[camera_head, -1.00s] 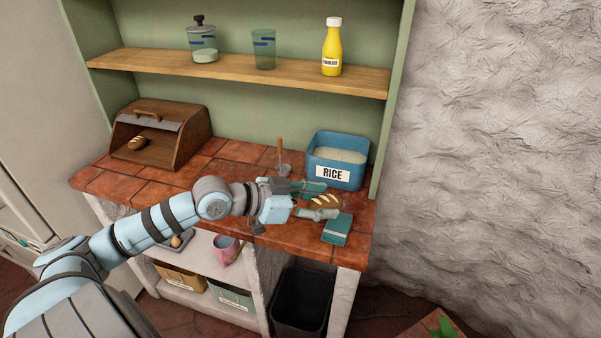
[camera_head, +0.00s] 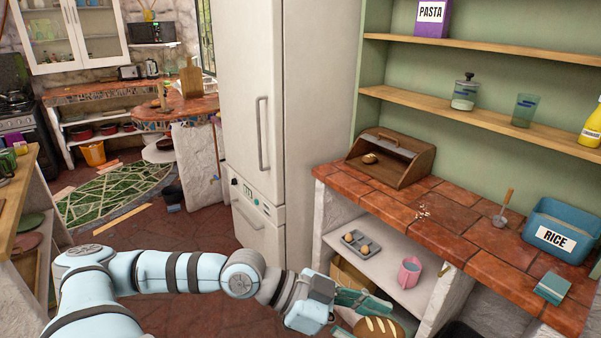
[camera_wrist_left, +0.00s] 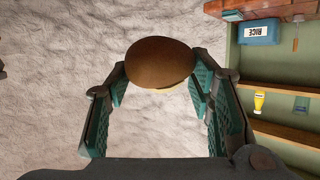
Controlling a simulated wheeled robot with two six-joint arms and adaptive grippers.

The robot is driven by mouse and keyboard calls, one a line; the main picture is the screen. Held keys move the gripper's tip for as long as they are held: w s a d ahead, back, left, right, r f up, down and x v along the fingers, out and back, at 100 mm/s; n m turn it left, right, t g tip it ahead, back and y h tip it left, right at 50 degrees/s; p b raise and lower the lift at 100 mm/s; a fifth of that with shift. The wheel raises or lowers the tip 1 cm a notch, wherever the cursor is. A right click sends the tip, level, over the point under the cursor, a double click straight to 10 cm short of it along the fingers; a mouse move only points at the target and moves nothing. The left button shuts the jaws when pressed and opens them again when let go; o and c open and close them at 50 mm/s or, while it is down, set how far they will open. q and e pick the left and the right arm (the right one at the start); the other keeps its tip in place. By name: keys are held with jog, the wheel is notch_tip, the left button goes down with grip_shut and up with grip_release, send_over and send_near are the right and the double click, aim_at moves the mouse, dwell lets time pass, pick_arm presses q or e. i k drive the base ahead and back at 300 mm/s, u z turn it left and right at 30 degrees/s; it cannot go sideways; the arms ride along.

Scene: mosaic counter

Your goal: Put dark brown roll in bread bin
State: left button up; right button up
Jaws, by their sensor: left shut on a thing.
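The dark brown roll (camera_head: 378,327), with pale slashes on top, is held in front of the counter at the bottom of the head view. My left gripper (camera_head: 366,308) is shut on it. In the left wrist view the roll (camera_wrist_left: 158,62) sits between both fingertips, clear of any surface. The wooden bread bin (camera_head: 416,165) stands open at the counter's far left end, well beyond the gripper. A small brown roll (camera_head: 370,158) lies inside it. My right gripper is not in view.
The shelf below holds an egg tray (camera_head: 361,244) and a pink mug (camera_head: 409,272). A tall fridge (camera_head: 262,100) stands left of the counter.

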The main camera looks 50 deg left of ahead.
aim_at(392, 174)
jog(key=u, duration=1.2)
jog(key=i, duration=1.25)
jog(key=z, duration=0.7)
jog(key=i, duration=0.95)
jog(key=z, duration=0.8)
